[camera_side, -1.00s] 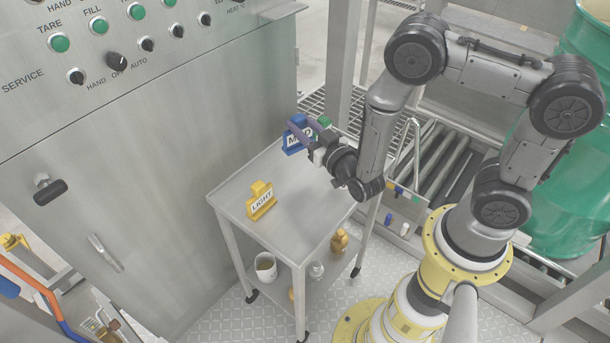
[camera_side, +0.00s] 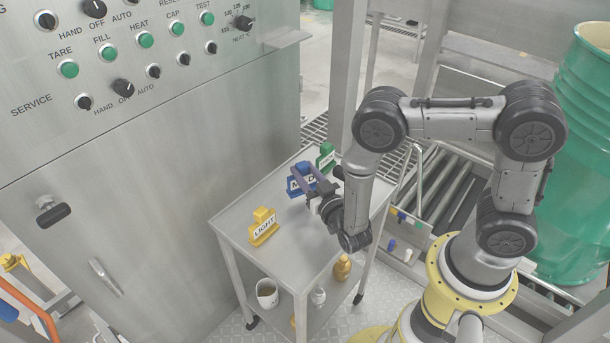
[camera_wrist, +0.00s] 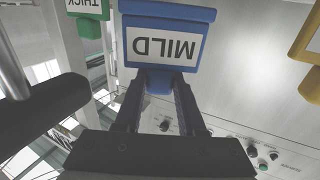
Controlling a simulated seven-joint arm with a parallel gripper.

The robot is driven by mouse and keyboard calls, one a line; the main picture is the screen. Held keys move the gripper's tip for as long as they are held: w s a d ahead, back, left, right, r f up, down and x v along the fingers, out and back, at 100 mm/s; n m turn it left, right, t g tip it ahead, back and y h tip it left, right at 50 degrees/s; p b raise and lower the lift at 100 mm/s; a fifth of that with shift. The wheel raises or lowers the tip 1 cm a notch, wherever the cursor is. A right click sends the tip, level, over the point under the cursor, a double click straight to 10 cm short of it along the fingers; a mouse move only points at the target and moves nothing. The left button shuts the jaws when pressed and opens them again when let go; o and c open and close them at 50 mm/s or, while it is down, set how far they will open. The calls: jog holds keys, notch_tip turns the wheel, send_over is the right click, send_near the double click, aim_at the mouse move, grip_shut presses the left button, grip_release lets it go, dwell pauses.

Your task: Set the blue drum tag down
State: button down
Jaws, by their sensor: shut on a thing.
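The blue drum tag (camera_side: 293,190), labelled MILD, is at the far part of the small steel cart's top (camera_side: 290,225). My gripper (camera_side: 306,178) is shut on its upper part; a finger hides part of the label. In the wrist view the blue tag (camera_wrist: 165,13) appears upside down, its narrow grip between my gripper's fingers (camera_wrist: 162,84). It looks roughly upright and very low over the cart top. I cannot tell whether its base touches.
A yellow LIGHT tag (camera_side: 263,222) stands nearer on the cart top, and a green tag (camera_side: 326,158) stands just behind the blue one. A steel control cabinet (camera_side: 150,150) rises at the left. The lower shelf holds a white cup (camera_side: 267,293) and small items.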

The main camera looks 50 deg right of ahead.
jog(key=shift+f, duration=0.5)
jog(key=shift+f, duration=0.35)
jog(key=shift+f, duration=0.25)
jog(key=c, duration=0.5)
grip_release()
jog(key=shift+f, duration=0.1)
